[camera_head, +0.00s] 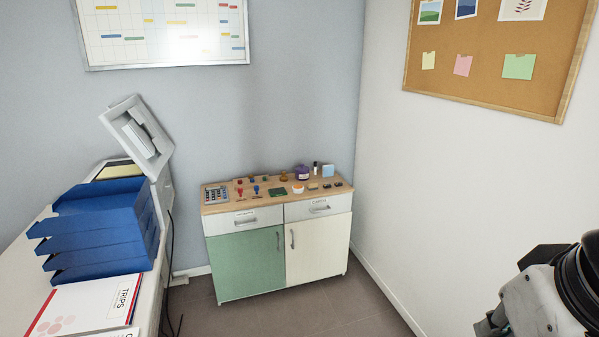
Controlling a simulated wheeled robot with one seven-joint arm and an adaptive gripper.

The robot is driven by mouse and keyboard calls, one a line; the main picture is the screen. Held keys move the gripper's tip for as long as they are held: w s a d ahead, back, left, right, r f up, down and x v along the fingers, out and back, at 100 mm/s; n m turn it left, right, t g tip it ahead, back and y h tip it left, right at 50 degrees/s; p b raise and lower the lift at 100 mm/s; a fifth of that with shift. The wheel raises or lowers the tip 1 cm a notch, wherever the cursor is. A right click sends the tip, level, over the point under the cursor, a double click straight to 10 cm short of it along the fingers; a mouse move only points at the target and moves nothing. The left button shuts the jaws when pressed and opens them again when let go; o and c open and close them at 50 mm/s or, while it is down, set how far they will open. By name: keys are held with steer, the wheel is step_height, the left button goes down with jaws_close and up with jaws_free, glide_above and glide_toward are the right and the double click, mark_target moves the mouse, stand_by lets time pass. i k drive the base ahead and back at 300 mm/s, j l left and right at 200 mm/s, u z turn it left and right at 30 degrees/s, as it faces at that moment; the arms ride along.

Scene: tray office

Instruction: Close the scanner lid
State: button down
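The scanner (122,170) stands at the far end of the white desk on the left, partly hidden behind a stack of blue trays. Its lid (137,131) is raised and tilted up, with the pale underside facing me. My arm shows at the lower right corner, far from the scanner. The fingertips of my gripper are not visible in this view.
Blue stacked trays (98,232) stand on the desk in front of the scanner. A folder (86,306) lies nearer. A low cabinet (279,247) with small stationery on top stands against the back wall. The floor (330,316) before the cabinet is clear.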

mark_target(136, 140)
steer(key=i+u, duration=0.25)
steer(key=i, duration=0.4)
steer(key=i+u, duration=0.25)
steer(key=i, duration=0.35)
steer(key=i+l+u, duration=0.25)
steer(key=i, duration=0.4)
steer(key=j, duration=0.1)
